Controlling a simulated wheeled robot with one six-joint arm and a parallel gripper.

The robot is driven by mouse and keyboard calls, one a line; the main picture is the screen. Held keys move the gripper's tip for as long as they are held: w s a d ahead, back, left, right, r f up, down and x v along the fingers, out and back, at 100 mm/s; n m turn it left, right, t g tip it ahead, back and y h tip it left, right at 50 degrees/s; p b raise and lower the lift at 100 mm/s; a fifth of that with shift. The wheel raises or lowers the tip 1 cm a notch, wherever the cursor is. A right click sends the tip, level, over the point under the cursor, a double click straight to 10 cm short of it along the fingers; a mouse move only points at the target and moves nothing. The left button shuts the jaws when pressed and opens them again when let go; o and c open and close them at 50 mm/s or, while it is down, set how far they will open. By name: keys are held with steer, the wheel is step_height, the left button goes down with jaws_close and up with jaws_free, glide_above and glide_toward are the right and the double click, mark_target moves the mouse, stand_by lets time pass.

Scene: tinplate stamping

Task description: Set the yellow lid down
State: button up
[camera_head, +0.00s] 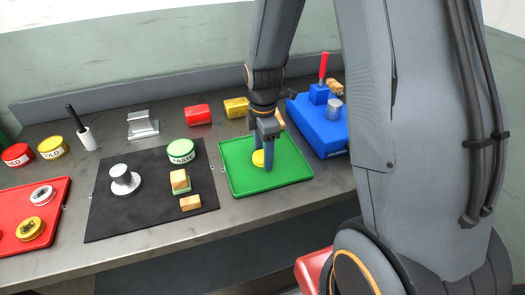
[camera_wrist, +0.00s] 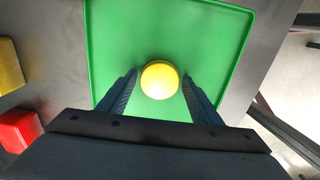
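The yellow lid (camera_head: 258,158) is a small round piece over the green tray (camera_head: 236,181), and it looks to rest on the tray floor. In the wrist view the lid (camera_wrist: 160,80) lies between the two fingertips of my gripper (camera_wrist: 160,76), with a thin strip of green on each side. My gripper (camera_head: 265,150) points down into the tray and looks open around the lid. One finger hides part of the lid in the head view.
A blue press (camera_head: 318,130) with a red handle stands right of the tray. A black mat (camera_head: 115,215) with a silver piece, wooden blocks and a green tin (camera_head: 181,152) lies left. Red (camera_head: 197,114) and yellow (camera_head: 236,107) blocks stand behind. The tray around the lid is clear.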

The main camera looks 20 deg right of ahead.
steer(key=shift+o, duration=0.3)
step_height(320, 180, up, 12)
steer(key=b, duration=0.2)
steer(key=s+f+m, duration=0.1)
steer(key=s+m, duration=0.2)
steer(key=m, duration=0.2)
steer(key=s+f+m, duration=0.2)
steer(key=s+m, duration=0.2)
steer(key=m, duration=0.2)
steer(key=s+f+m+t, duration=0.1)
steer(key=s+f+m, duration=0.1)
steer(key=s+m, duration=0.2)
steer(key=shift+s+m, duration=0.2)
steer(key=shift+m, duration=0.5)
steer(key=shift+s+a+f+m, duration=0.15)
steer(key=shift+s+f+m, duration=0.15)
steer(key=shift+s+m, duration=0.35)
steer(key=shift+w, duration=0.15)
